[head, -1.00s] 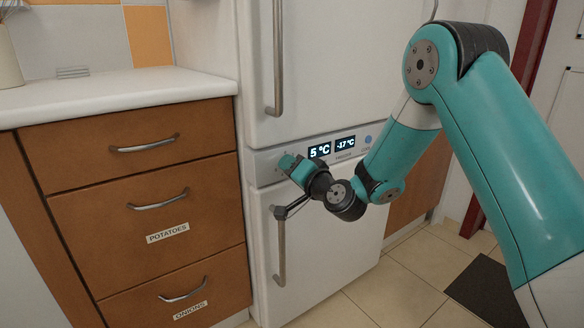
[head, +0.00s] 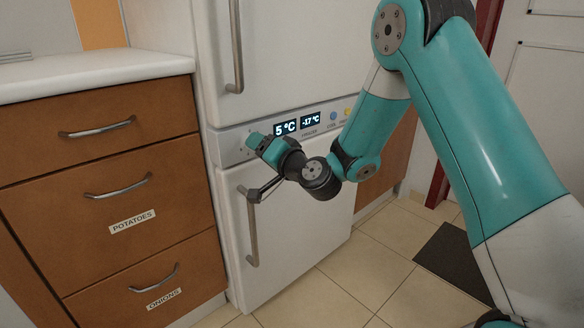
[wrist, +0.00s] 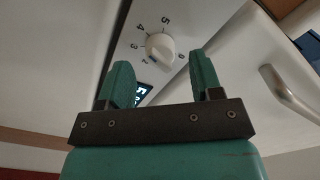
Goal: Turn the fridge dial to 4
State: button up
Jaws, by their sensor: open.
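The fridge dial (wrist: 159,46) is a round white knob with printed numbers around it in the wrist view. It lies just beyond and between the fingertips, and nothing touches it. Which number it points to is too small to tell. My gripper (wrist: 162,80) is open and empty, its two teal fingers apart. In the head view my gripper (head: 254,141) is at the left end of the fridge's control panel (head: 228,138) and hides the dial there. The panel's displays (head: 285,128) read 5 °C and -17 °C.
The fridge's upper door handle (head: 236,45) and lower door handle (head: 252,230) stick out above and below the panel. A brown drawer cabinet (head: 105,160) with a white counter (head: 90,75) stands at the left. Tiled floor (head: 345,275) is open in front, with a dark mat (head: 450,262) at the right.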

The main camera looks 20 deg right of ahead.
jog(key=b+v, duration=1.5)
jog(key=shift+s+r, duration=0.1)
jog(key=shift+s, duration=0.05)
